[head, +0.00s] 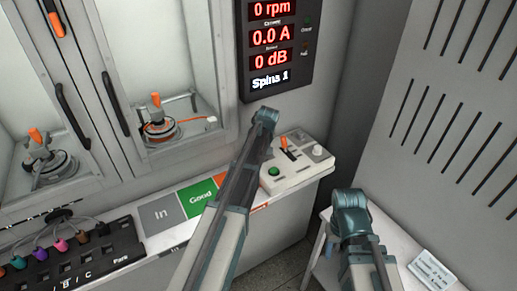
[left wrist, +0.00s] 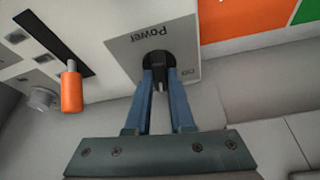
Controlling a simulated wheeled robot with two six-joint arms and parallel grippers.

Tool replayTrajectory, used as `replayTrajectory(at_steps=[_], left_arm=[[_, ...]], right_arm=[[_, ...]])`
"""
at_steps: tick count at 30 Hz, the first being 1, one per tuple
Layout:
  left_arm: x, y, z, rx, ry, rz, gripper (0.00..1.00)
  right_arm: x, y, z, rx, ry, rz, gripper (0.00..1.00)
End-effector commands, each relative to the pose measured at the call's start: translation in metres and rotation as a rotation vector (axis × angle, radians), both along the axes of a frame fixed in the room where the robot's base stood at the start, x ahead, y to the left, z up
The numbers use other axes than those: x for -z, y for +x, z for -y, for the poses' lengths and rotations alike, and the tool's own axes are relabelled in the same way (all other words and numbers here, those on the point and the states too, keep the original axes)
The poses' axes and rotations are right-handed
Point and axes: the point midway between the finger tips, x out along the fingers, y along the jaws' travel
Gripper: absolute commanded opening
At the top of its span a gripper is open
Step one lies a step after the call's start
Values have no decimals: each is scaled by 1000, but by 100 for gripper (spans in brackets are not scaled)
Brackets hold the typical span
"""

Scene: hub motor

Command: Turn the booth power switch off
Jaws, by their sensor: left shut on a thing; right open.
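The booth power switch is a small dark switch (left wrist: 158,60) on a grey plate marked Power (left wrist: 128,45), upside down in the left wrist view. My left gripper (left wrist: 160,82) has its two blue fingers closed on either side of this switch. In the head view my left arm (head: 238,170) reaches across to the pale control box (head: 305,180) and hides the switch and its fingertips. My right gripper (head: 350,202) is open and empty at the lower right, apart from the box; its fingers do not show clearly.
The control box also carries an orange lever (left wrist: 71,88), a green button (head: 274,171) and a pale knob (head: 318,150). A display (head: 270,45) reads 0 rpm, 0.0 A and 0 dB. Glazed cabinet bays hold motors (head: 160,128). A strip with In and Good fields (head: 160,215) lies left.

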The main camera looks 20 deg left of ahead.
Motion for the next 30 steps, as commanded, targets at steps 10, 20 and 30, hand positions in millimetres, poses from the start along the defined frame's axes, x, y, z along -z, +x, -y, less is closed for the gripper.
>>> replayTrajectory(at_steps=[10, 20, 30], left_arm=[[0, 4, 2, -326, 0, -1, 0], [0, 5, 2, -633, 0, -2, 0], [0, 6, 3, -871, -1, -1, 0]], right_arm=[[0, 0, 0, 0, 0, 0, 50], [0, 0, 0, 0, 0, 0, 50], [0, 0, 0, 0, 0, 0, 50]])
